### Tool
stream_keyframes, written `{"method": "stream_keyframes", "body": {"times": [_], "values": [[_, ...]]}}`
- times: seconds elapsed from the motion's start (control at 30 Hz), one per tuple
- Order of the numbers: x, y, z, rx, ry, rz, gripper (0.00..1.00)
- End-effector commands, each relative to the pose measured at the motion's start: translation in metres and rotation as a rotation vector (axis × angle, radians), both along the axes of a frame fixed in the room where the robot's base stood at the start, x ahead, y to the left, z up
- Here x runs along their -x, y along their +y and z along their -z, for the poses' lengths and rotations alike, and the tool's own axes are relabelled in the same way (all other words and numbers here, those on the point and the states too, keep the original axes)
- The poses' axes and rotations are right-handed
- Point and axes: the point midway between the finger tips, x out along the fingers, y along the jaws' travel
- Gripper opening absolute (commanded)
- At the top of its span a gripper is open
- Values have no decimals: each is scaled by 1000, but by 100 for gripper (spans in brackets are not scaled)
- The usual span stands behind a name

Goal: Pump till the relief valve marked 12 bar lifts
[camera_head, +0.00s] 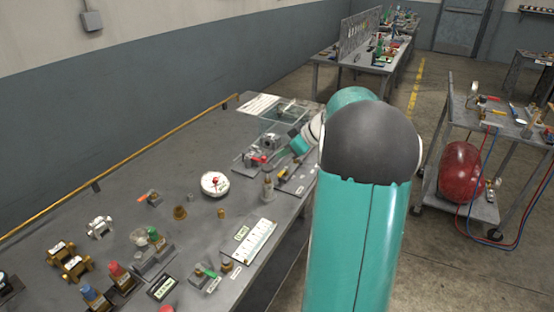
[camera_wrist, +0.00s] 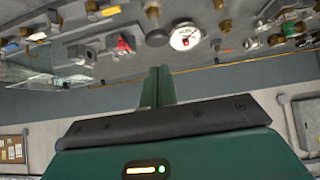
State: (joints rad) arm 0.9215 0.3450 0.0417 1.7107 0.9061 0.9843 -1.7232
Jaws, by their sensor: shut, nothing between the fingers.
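My gripper (camera_wrist: 158,74) is shut and empty in the wrist view, its dark green fingers together. A red-handled fitting (camera_head: 258,158) sits by my gripper, also in the wrist view (camera_wrist: 123,44). Brass fittings (camera_head: 180,212) and valves with red (camera_head: 117,269), blue (camera_head: 90,293) and green (camera_head: 153,233) caps stand nearer. I cannot read a 12 bar mark or tell which piece is the pump.
The grey bench (camera_head: 125,185) has a yellow rail (camera_head: 120,165) along the wall side. A white labelled panel (camera_head: 259,240) lies near its front edge. A trolley (camera_head: 480,135) with a red tank (camera_head: 460,172) and hoses stands right. Bare floor lies between.

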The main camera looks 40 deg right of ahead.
Motion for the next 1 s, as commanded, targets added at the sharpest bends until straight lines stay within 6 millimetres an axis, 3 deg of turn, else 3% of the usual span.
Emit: {"method": "stream_keyframes", "body": {"times": [0.1,0.3,1.0], "values": [[13,-4,-15,1,-3,1,0],[24,-8,-26,1,-1,0,0],[25,-9,-26,0,-1,-1,0]]}}
